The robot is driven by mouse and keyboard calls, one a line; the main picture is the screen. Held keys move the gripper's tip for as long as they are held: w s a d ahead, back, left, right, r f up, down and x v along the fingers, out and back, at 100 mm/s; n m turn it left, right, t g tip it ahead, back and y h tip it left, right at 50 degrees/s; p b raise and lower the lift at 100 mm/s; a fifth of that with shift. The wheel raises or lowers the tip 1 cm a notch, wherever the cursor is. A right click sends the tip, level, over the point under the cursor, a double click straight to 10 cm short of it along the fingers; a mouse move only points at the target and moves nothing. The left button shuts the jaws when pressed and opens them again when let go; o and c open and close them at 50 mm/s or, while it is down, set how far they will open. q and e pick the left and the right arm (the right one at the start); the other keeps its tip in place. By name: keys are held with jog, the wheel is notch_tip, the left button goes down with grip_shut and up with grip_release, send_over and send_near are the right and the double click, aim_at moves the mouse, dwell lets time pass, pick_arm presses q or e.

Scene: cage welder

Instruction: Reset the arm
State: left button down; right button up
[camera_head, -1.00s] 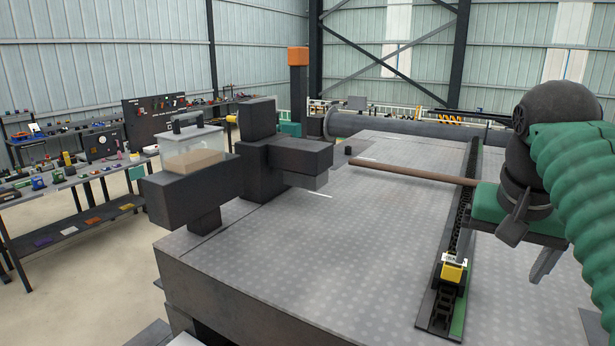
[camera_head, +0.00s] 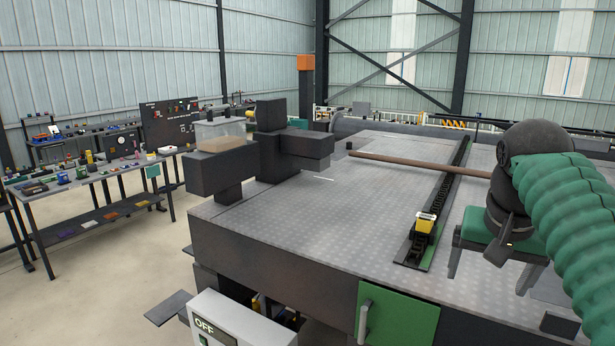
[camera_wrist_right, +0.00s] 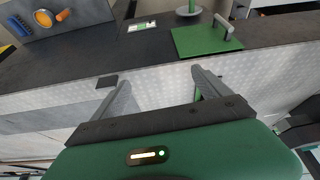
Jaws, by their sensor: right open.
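My right gripper (camera_head: 492,270) hangs over the right part of the large grey metal table (camera_head: 270,240), on its near side. Its two grey fingers point down and are spread, with nothing between them. In the right wrist view, the open gripper (camera_wrist_right: 160,77) faces the table's front edge and a green panel with a handle (camera_wrist_right: 212,42). A brown rod (camera_head: 420,169) runs across the table behind my right arm. My left gripper is not in the head view.
A white box marked OFF (camera_head: 230,325) and a green door with a handle (camera_head: 400,318) are at the table's front. A dark track with a yellow block (camera_head: 424,222) crosses the table. Dark blocks (camera_head: 215,175) stand at left. A workbench (camera_head: 100,180) stands beyond open floor.

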jog(key=w+a+f+n+b, duration=0.1)
jog(key=w+f+b, duration=0.1)
jog(key=f, duration=0.5)
jog(key=w+a+f+n+b, duration=0.1)
jog(key=w+f, duration=0.2)
jog(key=f, duration=0.4)
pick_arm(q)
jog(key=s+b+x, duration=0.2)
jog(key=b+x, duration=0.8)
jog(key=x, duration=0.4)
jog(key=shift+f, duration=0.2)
pick_arm(e)
jog(key=s+a+f+n, duration=0.1)
jog(key=s+f, duration=0.5)
jog(key=f, duration=0.7)
jog(key=s+a+f+n+y, duration=0.1)
jog(key=s+a+f, duration=0.2)
jog(key=f, duration=1)
jog(key=s+a+f+n+g+y, duration=0.1)
jog(key=s+a+f, duration=0.2)
jog(key=s+f, duration=0.6)
notch_tip(320, 180, down, 4)
jog(key=shift+r+n, duration=0.1)
jog(key=shift+n, duration=0.2)
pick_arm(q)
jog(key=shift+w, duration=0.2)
pick_arm(e)
jog(key=shift+w, duration=0.2)
